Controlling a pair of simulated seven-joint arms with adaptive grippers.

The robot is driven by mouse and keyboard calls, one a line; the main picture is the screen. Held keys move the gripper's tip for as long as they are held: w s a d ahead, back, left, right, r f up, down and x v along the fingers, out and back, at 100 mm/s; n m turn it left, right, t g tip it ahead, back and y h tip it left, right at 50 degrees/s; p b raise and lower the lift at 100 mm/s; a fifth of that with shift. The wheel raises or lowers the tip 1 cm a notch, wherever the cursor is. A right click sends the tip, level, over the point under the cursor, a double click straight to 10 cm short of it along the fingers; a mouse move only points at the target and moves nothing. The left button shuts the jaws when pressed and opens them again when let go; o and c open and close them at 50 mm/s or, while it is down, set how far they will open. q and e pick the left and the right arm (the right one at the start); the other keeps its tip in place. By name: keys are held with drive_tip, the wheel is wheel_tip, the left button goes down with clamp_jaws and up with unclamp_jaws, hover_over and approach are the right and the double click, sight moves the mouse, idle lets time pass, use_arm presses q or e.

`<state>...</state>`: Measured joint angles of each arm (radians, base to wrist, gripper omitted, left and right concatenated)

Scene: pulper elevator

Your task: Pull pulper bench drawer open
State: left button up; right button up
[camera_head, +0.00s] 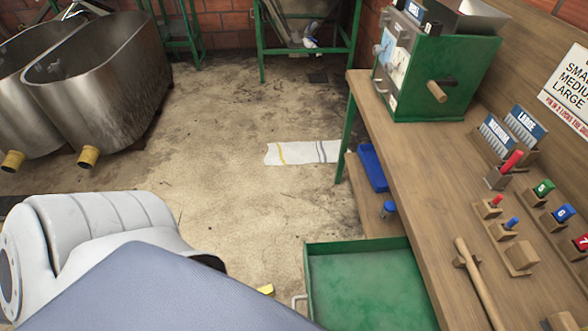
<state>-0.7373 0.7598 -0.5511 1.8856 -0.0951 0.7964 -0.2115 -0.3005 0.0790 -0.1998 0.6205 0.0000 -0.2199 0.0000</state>
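The green drawer (365,290) sticks out to the left from under the wooden bench (430,190), its empty inside facing up. Its near end is cut off by the bottom edge of the picture. A pale handle (298,300) shows at its left front wall, partly hidden by my arm. My arm's white and blue-grey links fill the lower left. Neither gripper's fingers can be seen, so I cannot tell whether anything touches the handle.
A green machine (440,75) with a wooden crank stands on the bench's far end. Pegged blocks, size cards and a wooden stick (478,285) lie on the bench. A blue bin (373,167) sits below. Steel tanks (95,85) stand far left. The middle floor is mostly open.

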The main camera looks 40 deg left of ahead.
use_arm(q)
drive_tip(key=shift+x, duration=2.85)
drive_tip(key=shift+c, duration=0.2)
drive_tip(key=c, duration=2)
